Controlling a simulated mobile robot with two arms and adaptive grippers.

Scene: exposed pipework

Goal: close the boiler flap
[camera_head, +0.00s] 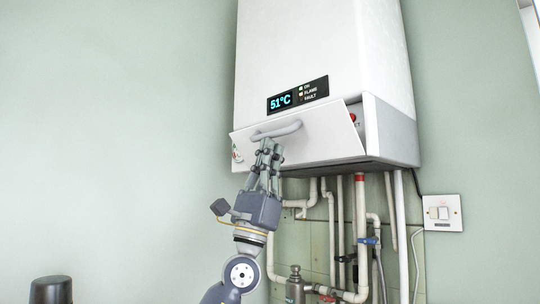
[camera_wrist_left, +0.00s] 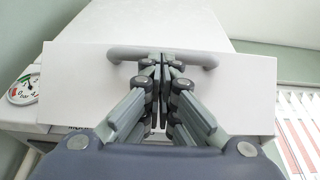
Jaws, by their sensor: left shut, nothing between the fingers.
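The white boiler (camera_head: 320,50) hangs on the wall. Its flap (camera_head: 325,130), a white panel low on its front, stands partly open, its top edge tilted out from the body. A grey bar handle (camera_head: 287,130) runs along the flap's upper part. My left gripper (camera_head: 268,146) is shut and empty, its fingertips at the handle. In the left wrist view the closed fingers (camera_wrist_left: 164,65) overlap the middle of the handle (camera_wrist_left: 125,53), with the flap (camera_wrist_left: 245,95) behind them. I cannot tell whether they touch it. My right gripper is not in view.
A display (camera_head: 297,95) reads 51°C above the flap. A round gauge (camera_wrist_left: 24,88) shows beside the flap. Pipes (camera_head: 360,230) with valves run below the boiler. A wall switch (camera_head: 442,213) is at the right. The wall left of the boiler is clear.

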